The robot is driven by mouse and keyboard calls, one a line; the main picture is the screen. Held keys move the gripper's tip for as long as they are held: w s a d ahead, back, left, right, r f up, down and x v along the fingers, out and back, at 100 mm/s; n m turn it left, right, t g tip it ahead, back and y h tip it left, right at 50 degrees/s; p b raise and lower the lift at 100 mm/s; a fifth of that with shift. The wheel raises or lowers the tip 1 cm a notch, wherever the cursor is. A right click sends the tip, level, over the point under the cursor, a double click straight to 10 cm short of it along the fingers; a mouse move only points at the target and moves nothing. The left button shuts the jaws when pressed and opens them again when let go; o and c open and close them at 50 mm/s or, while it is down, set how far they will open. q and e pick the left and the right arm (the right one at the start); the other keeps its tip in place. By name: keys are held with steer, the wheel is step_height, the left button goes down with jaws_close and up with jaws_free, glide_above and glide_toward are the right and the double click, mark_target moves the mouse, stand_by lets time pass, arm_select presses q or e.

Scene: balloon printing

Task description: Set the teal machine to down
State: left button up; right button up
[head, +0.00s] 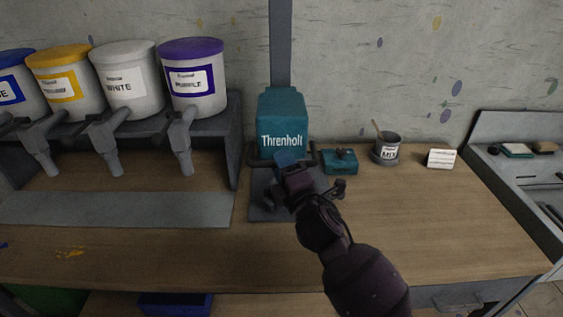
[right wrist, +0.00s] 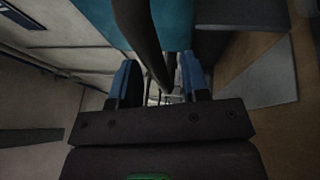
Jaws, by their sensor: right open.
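The teal machine (head: 282,112), labelled "Threnholt", stands on the bench against a grey column. A dark handle bar (head: 312,155) sticks out at its lower front. My right gripper (head: 287,160) is right in front of the machine, at the height of this bar. In the right wrist view my right gripper (right wrist: 160,78) is open, with its blue fingers apart. The dark bar (right wrist: 143,35) runs between or just beyond the fingers; I cannot tell if they touch it. My gripper hides part of the machine's lower front. My left gripper is out of view.
A small teal box (head: 340,163) with a dark knob sits right of the machine. Further right are a MIX pot (head: 387,147) and a white card (head: 441,159). Left stand paint tubs, including the purple tub (head: 193,80), above spouts. The front right bench (head: 440,220) is clear.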

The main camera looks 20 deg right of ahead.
steer(key=shift+w+r, duration=0.1)
steer(key=shift+w, duration=0.45)
jaws_close()
